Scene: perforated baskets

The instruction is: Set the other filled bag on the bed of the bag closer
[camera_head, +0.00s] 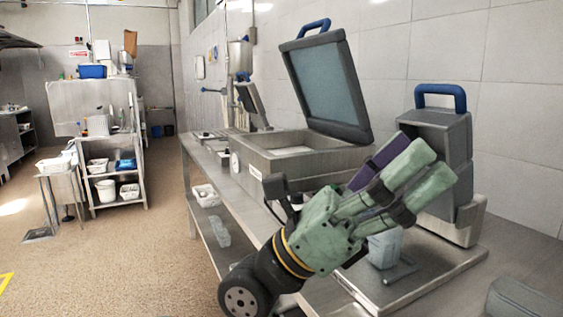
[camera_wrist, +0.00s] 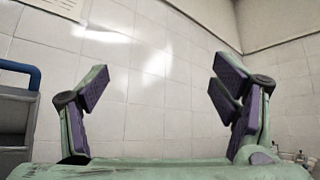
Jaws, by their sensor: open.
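My gripper (camera_head: 436,168) is raised over the bench in front of the grey machine on the right, fingers pointing up and right. In the wrist view my gripper (camera_wrist: 160,84) is open and empty, with only wall between its purple pads. A small pale translucent item (camera_head: 383,248), perhaps a filled bag, stands on a metal plate below my gripper, partly hidden by it. The grey machine with a blue handle (camera_head: 440,97) stands behind my gripper. A steel machine with its lid raised (camera_head: 262,155) stands to its left. I cannot tell which machine is the bag closer.
The steel bench (camera_head: 212,158) runs along the tiled wall. Its lower shelf holds a white basket (camera_head: 206,195) and a clear container (camera_head: 220,231). A shelf unit with baskets (camera_head: 127,191) stands across the open floor. A dark grey object (camera_head: 522,300) lies at the lower right.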

